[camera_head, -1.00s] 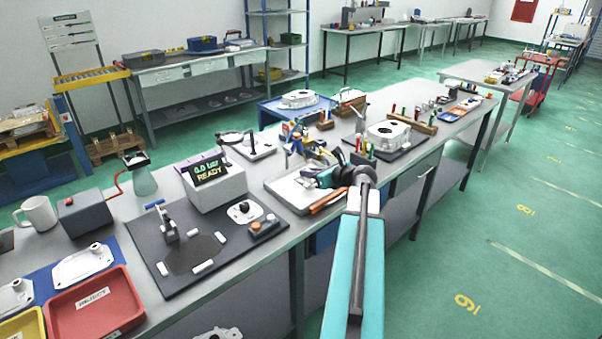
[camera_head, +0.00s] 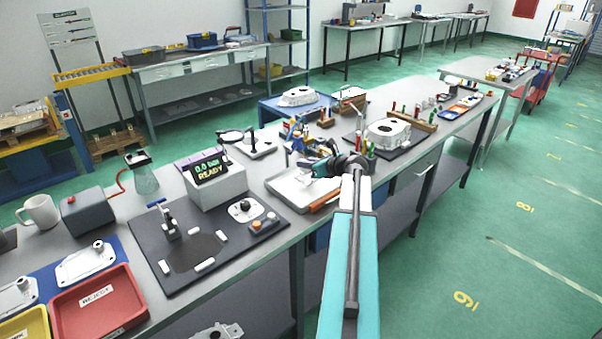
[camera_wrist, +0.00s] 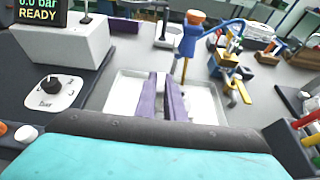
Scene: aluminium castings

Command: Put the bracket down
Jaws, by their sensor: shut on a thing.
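My gripper (camera_wrist: 162,104) points down at the white tray (camera_wrist: 122,94) on the bench, its two purple fingers close together. A narrow pale piece, apparently the bracket (camera_wrist: 161,84), shows between the fingers; most of it is hidden by them. In the head view my gripper (camera_head: 322,168) is small and partly hidden by my wrist, over the same tray (camera_head: 278,184). I cannot tell whether the bracket touches the tray.
A blue and orange tool (camera_wrist: 190,38) stands just beyond the tray. The READY box (camera_head: 215,185) and the dark fixture plate (camera_head: 175,282) are to the left. A casting (camera_head: 388,131) sits farther right.

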